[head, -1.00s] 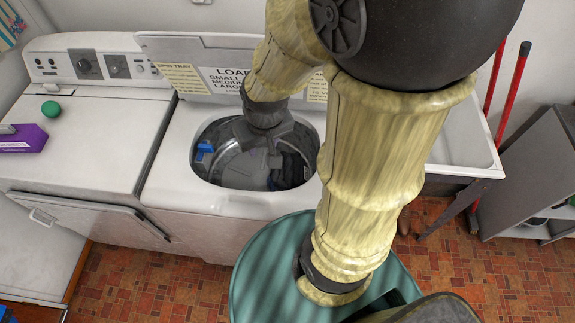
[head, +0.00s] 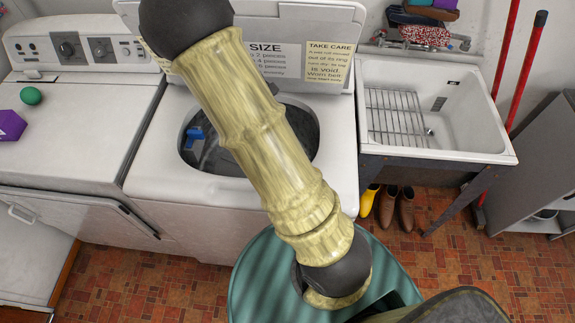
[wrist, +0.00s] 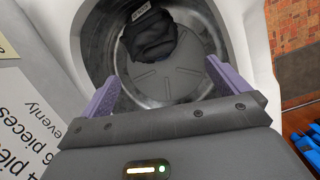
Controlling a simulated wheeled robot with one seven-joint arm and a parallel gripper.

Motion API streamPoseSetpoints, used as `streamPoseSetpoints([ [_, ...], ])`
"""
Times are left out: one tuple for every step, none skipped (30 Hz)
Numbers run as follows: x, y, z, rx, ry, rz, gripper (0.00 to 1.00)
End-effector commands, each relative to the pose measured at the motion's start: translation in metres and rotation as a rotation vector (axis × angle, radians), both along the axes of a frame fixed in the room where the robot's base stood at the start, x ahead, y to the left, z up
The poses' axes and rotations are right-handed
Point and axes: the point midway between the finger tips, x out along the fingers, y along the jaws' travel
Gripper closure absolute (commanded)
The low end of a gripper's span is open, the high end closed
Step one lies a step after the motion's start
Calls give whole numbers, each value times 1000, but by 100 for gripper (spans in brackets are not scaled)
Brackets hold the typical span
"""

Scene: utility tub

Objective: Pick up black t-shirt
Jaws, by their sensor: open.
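The black t-shirt (wrist: 152,36) lies bunched in the metal drum of the open washing machine, against the drum wall beyond the grey centre plate in the wrist view. A small pale label shows on it. My gripper (wrist: 162,70) is open, its two purple fingers apart and empty, over the drum opening and short of the shirt in that view. In the head view, my own arm hides the gripper and much of the washer (head: 172,185) opening. The shirt cannot be made out clearly there.
A blue object (head: 195,133) sits inside the drum's left side. The raised lid (head: 330,50) stands behind the opening. A white sink (head: 470,105) is at right. A green ball (head: 31,95) and purple box (head: 10,126) rest on the left machine.

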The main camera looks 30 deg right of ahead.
Motion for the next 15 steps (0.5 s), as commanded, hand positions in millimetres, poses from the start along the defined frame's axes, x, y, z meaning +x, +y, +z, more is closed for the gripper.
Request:
streamPoseSetpoints([
  [11, -2, -20, -26, 34, 62, 0],
  [15, -4, -24, -37, 52, 94, 0],
  [20, -5, -28, -49, 73, 134, 0],
  [24, -6, -30, -56, 85, 159, 0],
  [26, -6, -31, -62, 96, 178, 0],
  [29, -7, -32, -67, 106, 199, 0],
  [30, -8, -33, -70, 112, 209, 0],
  [31, -8, -33, -72, 116, 216, 0],
  [32, -8, -32, -72, 118, 221, 0],
  [32, -8, -32, -72, 119, 223, 0],
  [32, -8, -31, -72, 119, 223, 0],
  [31, -9, -31, -72, 119, 222, 0],
  [31, -9, -31, -71, 118, 221, 0],
  [31, -9, -31, -71, 118, 221, 0],
  [31, -9, -31, -70, 119, 219, 0],
])
